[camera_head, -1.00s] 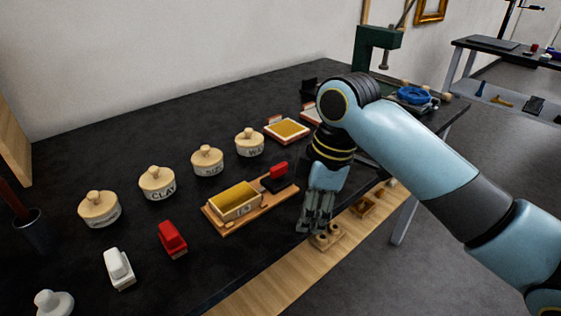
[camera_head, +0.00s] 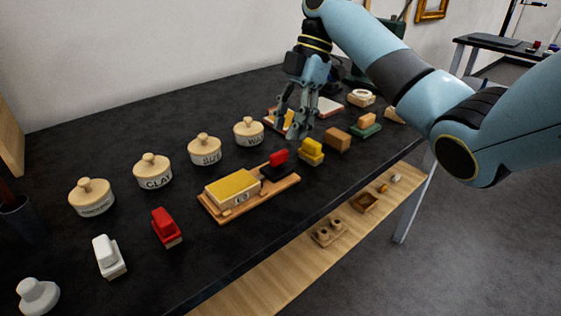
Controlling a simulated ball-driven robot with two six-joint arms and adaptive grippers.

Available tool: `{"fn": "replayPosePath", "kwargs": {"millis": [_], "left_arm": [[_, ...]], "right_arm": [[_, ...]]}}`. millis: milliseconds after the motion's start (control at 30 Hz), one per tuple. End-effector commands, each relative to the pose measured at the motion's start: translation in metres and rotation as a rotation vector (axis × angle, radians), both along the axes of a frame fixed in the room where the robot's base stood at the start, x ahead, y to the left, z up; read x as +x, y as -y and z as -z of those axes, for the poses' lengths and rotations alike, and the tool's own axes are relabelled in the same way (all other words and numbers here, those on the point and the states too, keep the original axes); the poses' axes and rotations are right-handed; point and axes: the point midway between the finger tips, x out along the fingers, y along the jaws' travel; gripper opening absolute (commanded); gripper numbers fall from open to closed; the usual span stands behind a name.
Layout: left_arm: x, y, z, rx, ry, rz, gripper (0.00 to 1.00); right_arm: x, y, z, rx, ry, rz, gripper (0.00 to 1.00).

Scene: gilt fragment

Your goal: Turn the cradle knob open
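The cradle is a wooden board (camera_head: 228,213) on the black table, holding a cream block with a gold top (camera_head: 231,186). At its right end sits a black piece (camera_head: 276,173) with a red knob-like part (camera_head: 278,158) on top; how far the knob is turned I cannot tell. My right gripper (camera_head: 294,128) points down behind and slightly right of the red part, apart from it. Its fingers are spread, with nothing seen between them, and partly cover a tray behind. My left gripper is not in view.
Lidded pots, including the clay pot (camera_head: 153,171), stand in a row behind the cradle. A red block (camera_head: 167,228) and a white block (camera_head: 109,257) lie to the left. A yellow block (camera_head: 311,151) and a brown block (camera_head: 337,139) lie to the right. The front strip is clear.

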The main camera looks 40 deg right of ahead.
Motion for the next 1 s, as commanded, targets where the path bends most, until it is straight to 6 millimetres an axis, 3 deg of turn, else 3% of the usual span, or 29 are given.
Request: {"fn": "replayPosePath", "kwargs": {"millis": [33, 300, 667, 1000], "left_arm": [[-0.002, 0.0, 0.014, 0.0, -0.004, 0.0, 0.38], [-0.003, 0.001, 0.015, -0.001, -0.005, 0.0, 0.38], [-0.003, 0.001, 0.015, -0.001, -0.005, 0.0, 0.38], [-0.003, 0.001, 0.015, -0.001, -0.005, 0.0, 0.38]], "right_arm": [[-0.001, -0.005, 0.017, 0.002, -0.002, -0.001, 0.37], [-0.002, -0.02, 0.048, 0.001, -0.002, 0.002, 0.37], [-0.002, -0.023, 0.055, 0.0, 0.0, 0.002, 0.37], [-0.002, -0.023, 0.055, -0.001, 0.0, 0.002, 0.0]]}}
